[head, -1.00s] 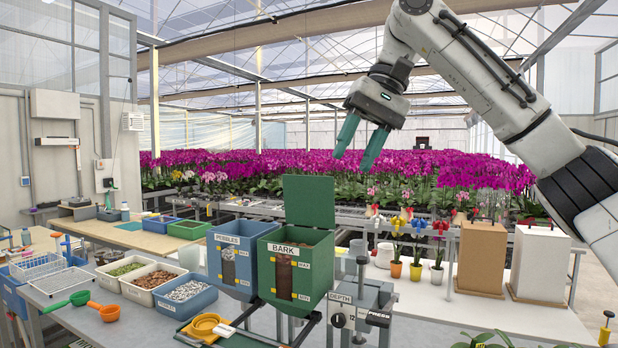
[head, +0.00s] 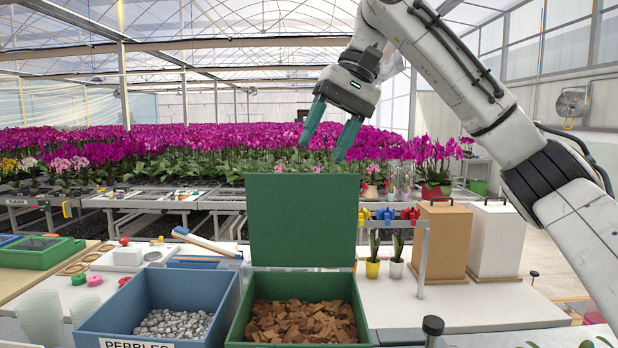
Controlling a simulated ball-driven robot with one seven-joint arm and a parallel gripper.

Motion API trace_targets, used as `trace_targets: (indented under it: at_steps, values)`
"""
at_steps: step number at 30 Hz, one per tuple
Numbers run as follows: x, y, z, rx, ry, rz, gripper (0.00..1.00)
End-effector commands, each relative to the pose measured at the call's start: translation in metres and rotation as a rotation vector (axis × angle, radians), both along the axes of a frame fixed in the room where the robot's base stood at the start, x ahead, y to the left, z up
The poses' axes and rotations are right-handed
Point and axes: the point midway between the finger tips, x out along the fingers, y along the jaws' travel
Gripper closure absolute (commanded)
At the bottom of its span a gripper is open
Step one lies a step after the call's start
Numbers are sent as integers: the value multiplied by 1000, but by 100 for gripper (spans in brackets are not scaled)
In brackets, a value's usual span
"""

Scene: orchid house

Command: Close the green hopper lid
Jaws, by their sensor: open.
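The green hopper lid (head: 303,221) stands upright, open, at the back edge of the green hopper (head: 238,326) in the head view. Brown bark chips (head: 300,321) show inside the hopper. My gripper (head: 328,142) is open and empty, its two teal fingers pointing down. It appears above the lid's top edge in the picture and apart from it; how far in front or behind is hard to tell.
A blue pebbles hopper (head: 141,300) stands open just left of the green one. A brown box (head: 443,241), a white box (head: 495,240) and small potted plants (head: 373,268) stand on the bench to the right. A dark-topped post (head: 433,326) rises at the front right.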

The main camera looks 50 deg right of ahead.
Motion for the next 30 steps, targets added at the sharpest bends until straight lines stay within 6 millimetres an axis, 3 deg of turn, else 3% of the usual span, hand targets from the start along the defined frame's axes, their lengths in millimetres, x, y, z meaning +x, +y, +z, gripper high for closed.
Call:
trace_targets:
  at_steps: [6, 12, 24, 30]
  values:
    - [9, 13, -35, -2, 2, -2, 44]
    - [16, 21, -57, -2, 2, -1, 44]
    - [18, 24, -65, -1, 0, -1, 44]
    - [18, 24, -64, -1, 0, -1, 61]
